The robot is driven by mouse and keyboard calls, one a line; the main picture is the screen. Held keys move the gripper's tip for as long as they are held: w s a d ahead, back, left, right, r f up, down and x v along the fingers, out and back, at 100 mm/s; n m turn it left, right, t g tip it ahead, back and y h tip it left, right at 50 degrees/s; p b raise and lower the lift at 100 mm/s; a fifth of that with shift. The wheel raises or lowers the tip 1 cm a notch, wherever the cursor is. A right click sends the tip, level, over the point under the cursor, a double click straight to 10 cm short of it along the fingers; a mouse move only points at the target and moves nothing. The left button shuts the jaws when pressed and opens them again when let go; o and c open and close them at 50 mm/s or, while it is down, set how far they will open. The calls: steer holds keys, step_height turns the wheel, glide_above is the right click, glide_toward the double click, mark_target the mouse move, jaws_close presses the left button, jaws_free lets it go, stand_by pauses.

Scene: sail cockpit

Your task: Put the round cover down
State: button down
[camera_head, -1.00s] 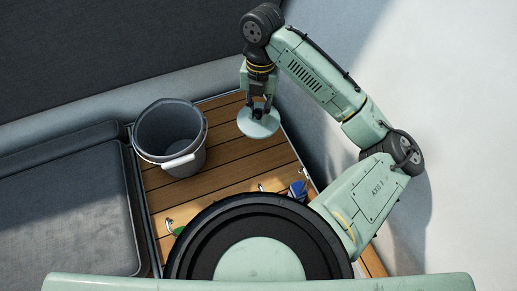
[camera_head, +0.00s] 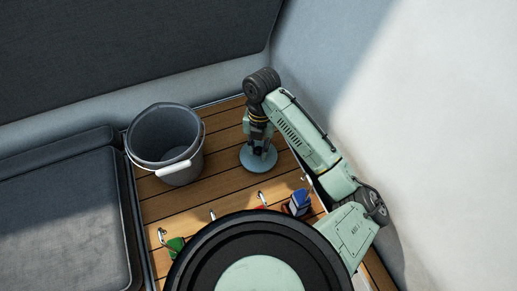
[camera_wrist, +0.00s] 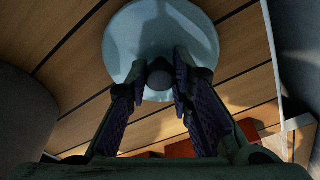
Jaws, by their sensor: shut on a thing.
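In the wrist view the cover (camera_wrist: 161,40) lies beyond the fingertips, and my gripper (camera_wrist: 160,82) has one finger on each side of the round knob. Whether the cover touches the floor cannot be told.
A grey bucket (camera_head: 165,140) with a white handle grip stands left of the cover. Grey cushions (camera_head: 65,225) are at the left. Near my base are a blue item (camera_head: 299,202), a green item (camera_head: 174,248) and small metal hooks. Bare wooden floor (camera_head: 215,185) lies between the bucket and cover.

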steer(key=shift+f, duration=0.45)
steer(key=shift+f, duration=0.15)
steer(key=c, duration=1.4)
jaws_free()
steer(key=r, duration=0.4)
steer(key=w+r, duration=0.1)
steer(key=r, duration=0.7)
steer(key=shift+w+d+r+b, duration=0.15)
steer(key=shift+w+b, duration=0.05)
steer(key=shift+b, duration=0.15)
